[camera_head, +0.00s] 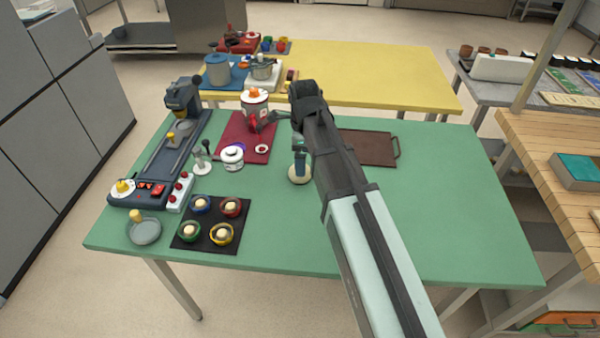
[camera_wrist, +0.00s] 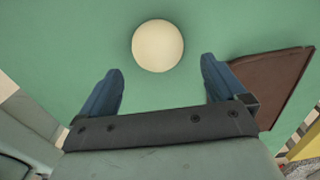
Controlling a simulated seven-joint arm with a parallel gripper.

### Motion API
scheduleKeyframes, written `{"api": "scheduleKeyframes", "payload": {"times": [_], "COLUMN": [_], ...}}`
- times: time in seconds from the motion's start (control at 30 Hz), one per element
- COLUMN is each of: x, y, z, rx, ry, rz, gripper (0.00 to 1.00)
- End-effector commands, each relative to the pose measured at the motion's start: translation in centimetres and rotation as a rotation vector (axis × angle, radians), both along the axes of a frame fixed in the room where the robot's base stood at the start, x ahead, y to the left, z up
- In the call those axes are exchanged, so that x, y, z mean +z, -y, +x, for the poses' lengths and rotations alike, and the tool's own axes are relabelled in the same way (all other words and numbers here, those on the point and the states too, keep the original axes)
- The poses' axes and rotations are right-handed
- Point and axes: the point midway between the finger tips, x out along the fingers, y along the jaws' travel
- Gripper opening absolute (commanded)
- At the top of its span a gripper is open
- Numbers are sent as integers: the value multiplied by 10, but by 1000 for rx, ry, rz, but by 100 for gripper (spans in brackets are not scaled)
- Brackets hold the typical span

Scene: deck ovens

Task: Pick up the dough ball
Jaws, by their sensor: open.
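The dough ball (camera_wrist: 158,46) is round, smooth and cream-coloured and lies on the green table (camera_wrist: 60,40). It also shows in the head view (camera_head: 298,181), partly covered by a blue finger. My gripper (camera_wrist: 161,68) is open, its two blue fingers apart with nothing between them. In the wrist view the ball lies just beyond the fingertips, roughly centred between them. In the head view my gripper (camera_head: 300,164) points down over the ball. I cannot tell the exact height of the fingertips above the table.
A brown tray (camera_head: 372,148) lies right of my gripper. To the left are a red mat (camera_head: 236,130) with pots, a black mat (camera_head: 209,221) with small coloured bowls, and a dark machine (camera_head: 168,160). The table's front right is clear apart from my arm.

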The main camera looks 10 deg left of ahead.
Motion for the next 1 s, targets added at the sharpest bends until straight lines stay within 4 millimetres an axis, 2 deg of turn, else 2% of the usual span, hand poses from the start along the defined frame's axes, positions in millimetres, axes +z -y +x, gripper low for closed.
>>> {"api": "scheduleKeyframes", "payload": {"times": [0.23, 0.6, 0.87, 1.0], "x": [-9, -49, -53, -53], "y": [0, 1, 1, 1], "z": [-1, -2, -2, -2], "rx": [0, 1, 1, 1], "ry": [0, 0, 2, 1], "rz": [0, 0, 1, 1], "gripper": [98, 98, 98, 87]}}
